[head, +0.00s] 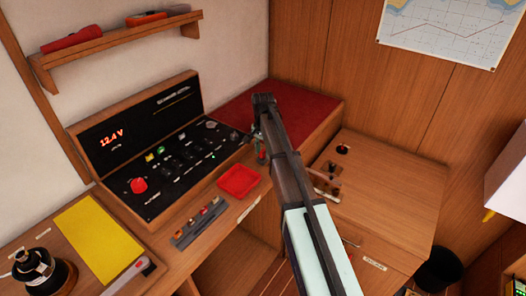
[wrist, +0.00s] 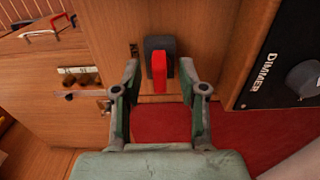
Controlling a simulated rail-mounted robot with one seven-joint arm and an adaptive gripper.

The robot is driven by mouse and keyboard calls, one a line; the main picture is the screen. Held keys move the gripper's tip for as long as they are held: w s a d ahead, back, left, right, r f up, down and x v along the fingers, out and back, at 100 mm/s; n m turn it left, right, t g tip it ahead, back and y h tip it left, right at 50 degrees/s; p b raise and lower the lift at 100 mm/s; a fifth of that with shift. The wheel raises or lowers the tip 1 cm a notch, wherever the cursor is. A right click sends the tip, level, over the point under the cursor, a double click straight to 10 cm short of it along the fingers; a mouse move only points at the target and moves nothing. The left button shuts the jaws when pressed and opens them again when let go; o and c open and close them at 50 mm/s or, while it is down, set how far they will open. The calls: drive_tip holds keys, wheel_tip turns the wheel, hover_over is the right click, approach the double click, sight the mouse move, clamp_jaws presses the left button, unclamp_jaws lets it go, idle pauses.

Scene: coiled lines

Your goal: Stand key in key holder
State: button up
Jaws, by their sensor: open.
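A red upright piece (wrist: 159,72), which looks like the key, shows in the wrist view in front of a dark grey block or plate (wrist: 160,45). I cannot tell whether the dark part is the key's own body or a holder. My gripper (wrist: 160,82) is open, with one green-grey finger on each side of the red piece and a visible gap on both sides. In the head view my gripper (head: 261,152) hangs between the switch panel and the right cabinet. The arm hides the key there. I cannot identify the key holder with certainty.
The black switch panel (head: 165,157) stands close to the left of my gripper. A red tray (head: 239,180) lies on the desk in front. A red surface (head: 235,110) lies behind. Small fittings (head: 327,181) sit on the right cabinet (head: 400,190), whose top is otherwise mostly clear.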

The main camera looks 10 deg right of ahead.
wheel_tip(320, 180, up, 12)
idle(0.5)
